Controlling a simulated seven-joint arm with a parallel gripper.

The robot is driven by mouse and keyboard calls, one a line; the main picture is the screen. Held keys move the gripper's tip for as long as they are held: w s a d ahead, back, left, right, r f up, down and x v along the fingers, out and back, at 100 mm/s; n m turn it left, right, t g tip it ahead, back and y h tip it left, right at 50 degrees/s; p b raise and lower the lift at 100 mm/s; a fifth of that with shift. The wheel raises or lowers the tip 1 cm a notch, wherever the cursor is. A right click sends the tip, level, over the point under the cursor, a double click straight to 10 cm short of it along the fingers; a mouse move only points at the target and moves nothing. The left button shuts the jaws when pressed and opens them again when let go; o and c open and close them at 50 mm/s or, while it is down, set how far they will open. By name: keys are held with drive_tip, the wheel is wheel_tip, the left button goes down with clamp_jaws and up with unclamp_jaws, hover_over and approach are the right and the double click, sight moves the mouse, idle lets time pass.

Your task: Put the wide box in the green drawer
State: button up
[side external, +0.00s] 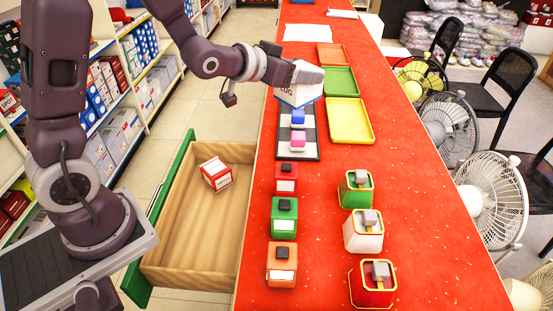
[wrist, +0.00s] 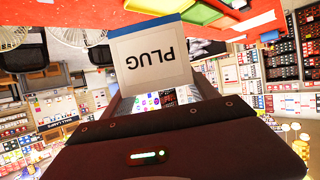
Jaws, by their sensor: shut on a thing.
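My gripper (side external: 304,76) is shut on a white box with a blue edge (side external: 298,96) and holds it over the red counter, just behind the chequered board. In the wrist view the box (wrist: 153,62) sits between the fingers, and its face reads PLUG upside down. The green drawer (side external: 220,238) is pulled open left of the counter, with a wooden inside and a green front. A red and white box (side external: 216,174) lies tilted toward the back of the drawer. The rest of the drawer floor is bare.
The red counter (side external: 323,240) holds several coloured blocks and containers toward the front. A chequered board (side external: 309,150) carries a blue and a pink block. Orange, green and yellow trays (side external: 350,121) lie to the right. Fans stand beyond the counter's right edge.

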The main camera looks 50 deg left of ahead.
sight(321, 87)
drive_tip(key=w+d+f, duration=0.1)
drive_tip(key=w, duration=0.1)
drive_tip(key=w+d+f+m+h, duration=0.1)
drive_tip(key=w+f, duration=0.1)
drive_tip(key=w+d+f+m+h, duration=0.1)
drive_tip(key=w+f, duration=0.1)
drive_tip(key=shift+d, duration=0.25)
drive_tip(key=w+d+f+h, duration=0.1)
drive_tip(key=f, duration=0.5)
drive_tip(key=w+d+f+m+h, duration=0.1)
drive_tip(key=w+d+f, duration=0.1)
drive_tip(key=f, duration=0.4)
drive_tip(key=w+d+f+m+h, duration=0.1)
drive_tip(key=w+d+f, duration=0.1)
drive_tip(key=f, duration=0.3)
drive_tip(key=shift+w+d+f+g, duration=0.15)
drive_tip(key=shift+w+f+g, duration=0.1)
drive_tip(key=shift+f+g, duration=0.15)
drive_tip(key=shift+f, duration=0.15)
drive_tip(key=o, duration=1.5)
drive_tip(key=shift+c, duration=0.2)
